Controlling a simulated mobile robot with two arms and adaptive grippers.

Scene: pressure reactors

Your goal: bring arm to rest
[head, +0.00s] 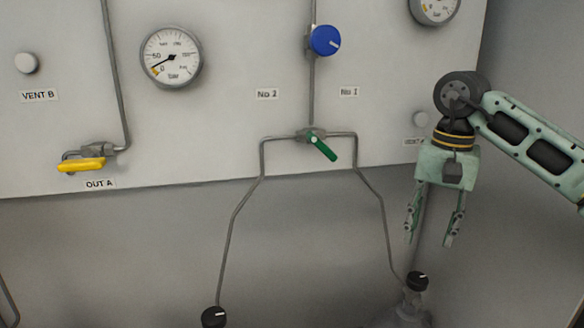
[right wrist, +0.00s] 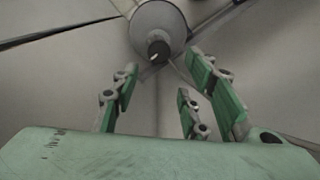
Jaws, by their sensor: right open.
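My right gripper (head: 434,238) hangs fingers down at the right of the head view, in front of the panel's lower right part. Its fingers are spread and nothing is between them. A gas bottle (head: 404,313) with a black cap stands below and a little left of the fingertips, apart from them. In the right wrist view the green fingers (right wrist: 165,95) are spread, and the round bottle top (right wrist: 158,22) with its black cap lies beyond them. My left gripper is in neither view.
The white panel (head: 220,140) carries a pressure gauge (head: 171,57), a blue knob (head: 323,40), a green valve lever (head: 322,147) and a yellow lever (head: 82,164). Thin pipes run down to the bottle and to another black cap (head: 214,317). The space between the pipes is clear.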

